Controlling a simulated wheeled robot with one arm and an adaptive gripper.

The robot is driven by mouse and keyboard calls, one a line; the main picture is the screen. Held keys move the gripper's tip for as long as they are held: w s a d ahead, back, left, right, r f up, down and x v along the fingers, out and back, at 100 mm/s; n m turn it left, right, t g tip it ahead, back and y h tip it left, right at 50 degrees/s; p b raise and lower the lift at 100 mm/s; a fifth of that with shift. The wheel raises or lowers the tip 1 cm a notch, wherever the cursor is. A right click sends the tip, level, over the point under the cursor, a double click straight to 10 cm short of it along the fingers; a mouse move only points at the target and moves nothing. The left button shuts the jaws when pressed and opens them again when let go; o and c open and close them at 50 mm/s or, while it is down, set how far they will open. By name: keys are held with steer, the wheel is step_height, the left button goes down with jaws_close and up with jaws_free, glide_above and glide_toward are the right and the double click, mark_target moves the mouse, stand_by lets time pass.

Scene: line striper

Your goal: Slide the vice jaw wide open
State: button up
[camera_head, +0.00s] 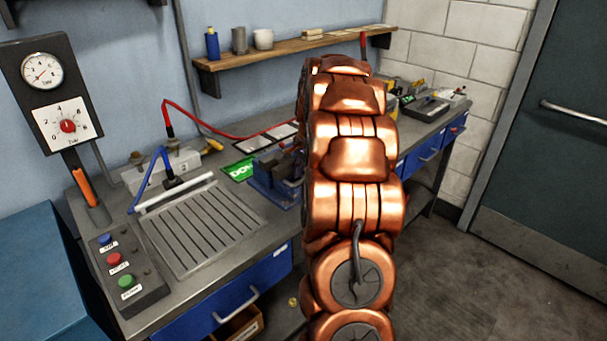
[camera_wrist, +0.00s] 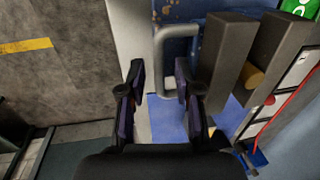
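The blue vice (camera_head: 272,185) sits on the workbench, partly hidden behind my copper-coloured arm in the head view. In the wrist view its two grey jaw blocks, the nearer jaw (camera_wrist: 222,55) and the farther jaw (camera_wrist: 285,55), stand a small gap apart. A tan round piece (camera_wrist: 254,78) shows between them. A grey bar handle (camera_wrist: 160,55) stands out on the near side of the jaws. My gripper (camera_wrist: 160,70) is open, with its dark, purple-padded fingers on either side of the handle bar. I cannot tell whether either finger touches it. The head view hides my gripper.
A green sign (camera_head: 240,170) lies left of the vice. A slotted grey plate (camera_head: 203,225) and a button box (camera_head: 126,270) are on the bench's left part. Blue drawers (camera_head: 235,303) are below. The floor at right (camera_head: 480,285) is clear.

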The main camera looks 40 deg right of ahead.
jaws_close()
stand_by(0.3)
steer(key=shift+s, duration=0.1)
steer(key=s+b, duration=0.3)
steer(key=s, duration=0.3)
steer(key=shift+s+b, duration=0.25)
steer(key=shift+b, duration=0.05)
steer(key=shift+o, duration=0.9)
jaws_free()
steer(key=shift+s, duration=0.1)
steer(key=shift+r, duration=0.1)
